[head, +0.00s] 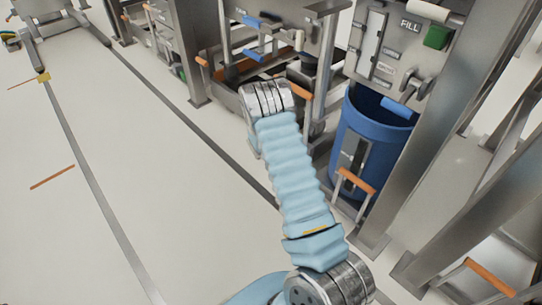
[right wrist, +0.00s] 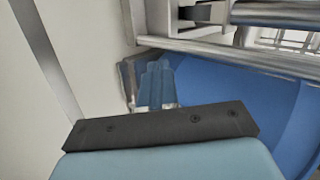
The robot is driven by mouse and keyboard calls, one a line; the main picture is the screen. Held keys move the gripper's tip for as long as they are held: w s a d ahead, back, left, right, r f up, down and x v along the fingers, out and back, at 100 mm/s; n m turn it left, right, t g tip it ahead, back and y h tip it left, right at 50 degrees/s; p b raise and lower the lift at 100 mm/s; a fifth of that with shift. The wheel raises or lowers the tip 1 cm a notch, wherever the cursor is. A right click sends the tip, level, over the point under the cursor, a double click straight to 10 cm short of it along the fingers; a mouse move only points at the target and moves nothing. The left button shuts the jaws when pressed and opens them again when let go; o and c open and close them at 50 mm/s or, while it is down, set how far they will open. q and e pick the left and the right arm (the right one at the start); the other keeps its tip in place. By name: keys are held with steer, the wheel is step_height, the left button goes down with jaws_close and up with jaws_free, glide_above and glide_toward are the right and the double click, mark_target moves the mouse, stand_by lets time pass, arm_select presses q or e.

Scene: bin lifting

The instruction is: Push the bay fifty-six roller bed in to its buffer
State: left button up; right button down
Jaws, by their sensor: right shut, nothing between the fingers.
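In the head view a blue bin (head: 367,135) stands in a bay under a FILL plate (head: 410,25). An orange-topped handle (head: 356,181) stands in front of it, and another orange handle (head: 305,92) stands by the neighbouring bay. No bay number is readable, so I cannot tell which roller bed is bay fifty-six; the beds are mostly hidden. My right gripper (right wrist: 153,85) shows in the right wrist view, shut and empty. The blue surface of a bin (right wrist: 270,118) lies to its right; I cannot tell if they touch. My left gripper is out of view.
Steel posts (head: 400,130) separate the bays. A dark open bin (head: 232,98) sits in the bay left of the blue one. Metal rails (right wrist: 225,45) cross above the fingers in the right wrist view. Open pale floor (head: 110,190) with grey strips lies to the left.

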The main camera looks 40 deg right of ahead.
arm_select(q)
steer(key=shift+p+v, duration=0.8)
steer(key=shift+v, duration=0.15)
arm_select(e)
steer(key=d, duration=0.9)
steer(key=shift+w+r, duration=0.15)
